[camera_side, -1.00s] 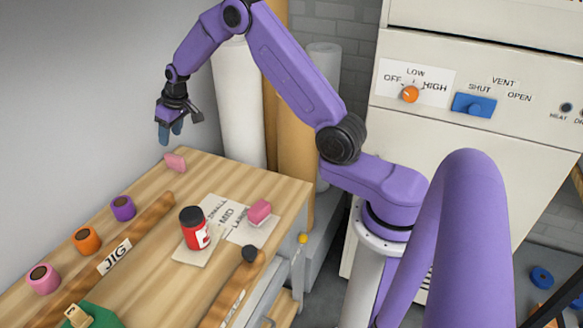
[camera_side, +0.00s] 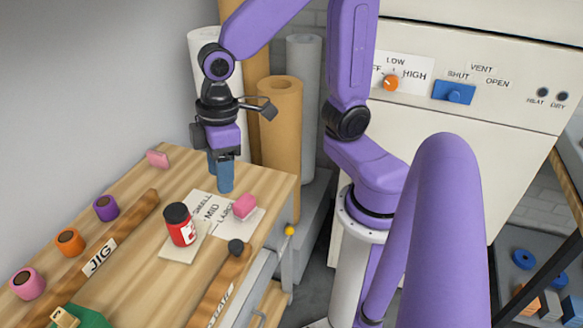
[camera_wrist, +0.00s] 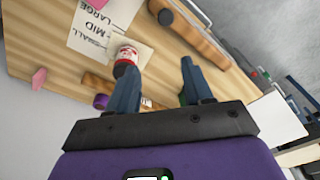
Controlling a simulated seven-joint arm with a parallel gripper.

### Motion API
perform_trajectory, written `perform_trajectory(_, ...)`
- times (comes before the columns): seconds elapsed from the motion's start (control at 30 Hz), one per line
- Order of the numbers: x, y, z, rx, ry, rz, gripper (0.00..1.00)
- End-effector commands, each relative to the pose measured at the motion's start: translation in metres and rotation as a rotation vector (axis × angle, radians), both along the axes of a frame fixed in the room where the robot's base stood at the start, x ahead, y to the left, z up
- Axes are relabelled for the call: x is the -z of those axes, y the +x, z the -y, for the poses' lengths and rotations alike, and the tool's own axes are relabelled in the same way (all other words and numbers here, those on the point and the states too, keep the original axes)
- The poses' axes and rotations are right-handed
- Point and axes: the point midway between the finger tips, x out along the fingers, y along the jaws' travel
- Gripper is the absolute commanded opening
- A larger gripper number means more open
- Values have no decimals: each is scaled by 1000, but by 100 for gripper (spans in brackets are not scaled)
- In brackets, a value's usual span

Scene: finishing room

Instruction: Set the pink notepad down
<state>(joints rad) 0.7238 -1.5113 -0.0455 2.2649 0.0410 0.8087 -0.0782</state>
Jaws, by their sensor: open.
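Two small pink pieces lie on the wooden bench, and I cannot tell for sure which is the notepad. One pink block (camera_side: 245,206) sits on the LARGE part of the white label sheet (camera_side: 211,213); its edge also shows at the top of the wrist view (camera_wrist: 97,3). The other pink piece (camera_side: 157,159) lies near the bench's back left corner and shows at left in the wrist view (camera_wrist: 39,78). My gripper (camera_side: 219,180) is open and empty, pointing down above the bench behind the label sheet. In the wrist view its fingers (camera_wrist: 158,72) are apart.
A red jar (camera_side: 180,225) with a black lid stands on a pale card. Purple (camera_side: 106,208), orange (camera_side: 70,242) and pink (camera_side: 28,283) rolls line the left, beside the JIG bar (camera_side: 125,232). Tall rolls (camera_side: 280,125) stand behind the bench. A dark-knobbed wooden bar (camera_side: 220,285) lies in front.

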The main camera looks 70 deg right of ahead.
Motion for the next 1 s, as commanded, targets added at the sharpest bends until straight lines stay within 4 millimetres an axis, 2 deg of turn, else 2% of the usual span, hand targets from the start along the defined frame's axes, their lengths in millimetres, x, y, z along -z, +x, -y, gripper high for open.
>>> perform_trajectory(0.03, -1, -21, 5, -43, -9, -4, 50)
perform_trajectory(0.2, -1, -78, 26, -158, -46, -21, 50)
perform_trajectory(0.3, 0, -100, 38, -208, -64, -26, 50)
perform_trajectory(0.4, 2, -113, 46, -241, -76, -28, 50)
perform_trajectory(0.57, 3, -121, 51, -259, -84, -30, 50)
perform_trajectory(1.0, 3, -120, 51, -259, -84, -29, 50)
